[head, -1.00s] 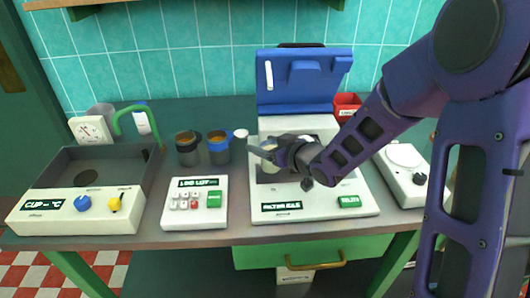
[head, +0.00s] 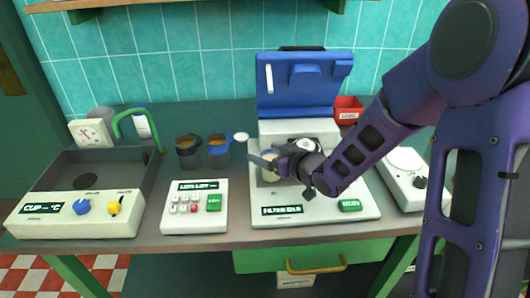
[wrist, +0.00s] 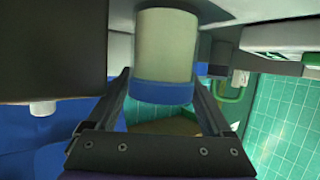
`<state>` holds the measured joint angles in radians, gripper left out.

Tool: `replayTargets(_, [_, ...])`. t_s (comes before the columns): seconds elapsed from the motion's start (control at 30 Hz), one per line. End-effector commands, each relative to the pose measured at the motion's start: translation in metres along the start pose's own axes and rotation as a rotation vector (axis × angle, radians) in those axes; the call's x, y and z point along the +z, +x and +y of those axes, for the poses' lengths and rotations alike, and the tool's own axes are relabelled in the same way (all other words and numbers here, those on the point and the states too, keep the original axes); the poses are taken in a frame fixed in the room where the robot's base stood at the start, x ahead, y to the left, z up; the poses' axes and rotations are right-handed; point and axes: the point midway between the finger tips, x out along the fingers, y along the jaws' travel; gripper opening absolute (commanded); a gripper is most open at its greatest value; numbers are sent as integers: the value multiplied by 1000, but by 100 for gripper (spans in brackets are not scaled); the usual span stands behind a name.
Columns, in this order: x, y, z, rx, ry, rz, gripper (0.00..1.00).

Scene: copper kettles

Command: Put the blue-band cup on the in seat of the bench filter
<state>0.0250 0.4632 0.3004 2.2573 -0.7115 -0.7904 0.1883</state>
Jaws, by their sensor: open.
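A pale cup with a blue band (wrist: 163,60) is in the wrist view, with my fingertips on either side of the band. My gripper (wrist: 162,92) is open. In the head view my gripper (head: 262,165) is over the left part of the bench filter (head: 330,205), and the pale cup (head: 269,170) shows beside the fingers. The filter is white, with its blue lid (head: 300,100) raised. The cup's base and the in seat are hidden by my gripper, so I cannot tell whether the cup rests on the seat.
A dark cup (head: 187,154) and a blue-rimmed cup (head: 218,153) stand left of the filter. A keypad box (head: 195,215) and a basin unit (head: 60,215) are further left. A red bin (head: 347,108) is behind, and another white device (head: 405,185) is at right.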

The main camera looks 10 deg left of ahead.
Motion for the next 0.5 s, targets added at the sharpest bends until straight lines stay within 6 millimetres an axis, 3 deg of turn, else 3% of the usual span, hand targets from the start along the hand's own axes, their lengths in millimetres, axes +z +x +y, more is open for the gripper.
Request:
replayTargets(0.3, [-2,-70,2,5,-1,-1,85])
replayTargets(0.5, [-1,-101,1,3,-1,0,85])
